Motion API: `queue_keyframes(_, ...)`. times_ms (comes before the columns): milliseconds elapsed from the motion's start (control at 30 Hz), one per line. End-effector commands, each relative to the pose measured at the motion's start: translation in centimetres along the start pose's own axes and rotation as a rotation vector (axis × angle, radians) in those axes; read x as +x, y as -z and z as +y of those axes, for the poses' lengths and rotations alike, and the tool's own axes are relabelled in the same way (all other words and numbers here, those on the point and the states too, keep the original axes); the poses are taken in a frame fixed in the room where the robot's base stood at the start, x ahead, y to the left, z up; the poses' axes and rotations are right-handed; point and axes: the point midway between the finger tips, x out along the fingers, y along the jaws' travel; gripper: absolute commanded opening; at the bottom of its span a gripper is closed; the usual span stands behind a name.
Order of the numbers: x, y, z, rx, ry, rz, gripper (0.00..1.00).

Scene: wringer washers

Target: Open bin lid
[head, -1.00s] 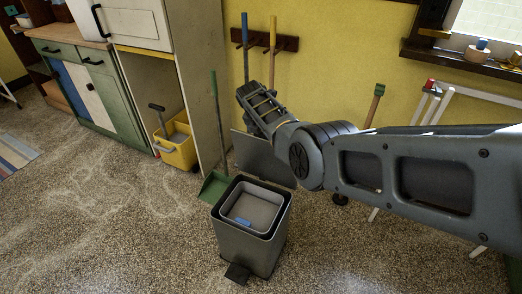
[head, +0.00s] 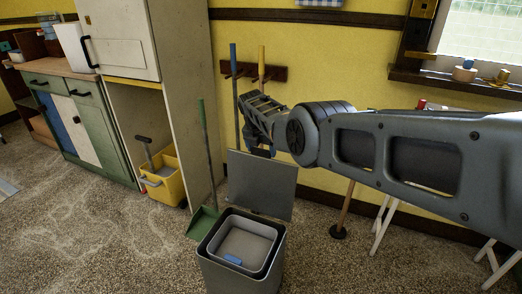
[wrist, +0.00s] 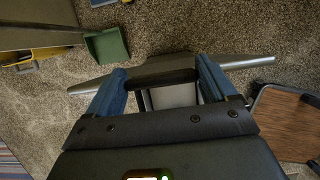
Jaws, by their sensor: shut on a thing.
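The bin (head: 283,265) is a grey square pedal bin on the floor in the lower middle of the head view. A pale inner bucket with a small blue item inside shows through its open top. Its flat grey lid (head: 264,187) stands raised at the back of the bin. My gripper (head: 262,151) is at the lid's upper edge, partly hidden behind my own arm. In the wrist view the lid (wrist: 248,62) shows edge-on as a thin grey strip across the blue fingers of my gripper (wrist: 163,78), which is shut on it.
A green dustpan (head: 203,222) with a long handle stands just left of the bin. A yellow mop bucket (head: 163,183) sits in the cabinet opening. Broom handles hang on a wall rack (head: 283,73) behind. A plunger (head: 338,231) and white stand legs are to the right.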

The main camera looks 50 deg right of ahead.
Motion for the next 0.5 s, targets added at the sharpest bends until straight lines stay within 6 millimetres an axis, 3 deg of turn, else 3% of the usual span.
queue_keyframes(33,0.76,0.61,-0.37,-0.002,0.008,0.01,0.3)
queue_keyframes(200,0.75,0.59,-0.38,-0.002,0.008,0.01,0.3)
queue_keyframes(233,0.75,0.59,-0.39,-0.002,0.008,0.01,0.87)
queue_keyframes(367,0.73,0.55,-0.4,-0.002,0.008,0.009,0.99)
queue_keyframes(500,0.71,0.52,-0.43,-0.001,0.009,0.009,1.0)
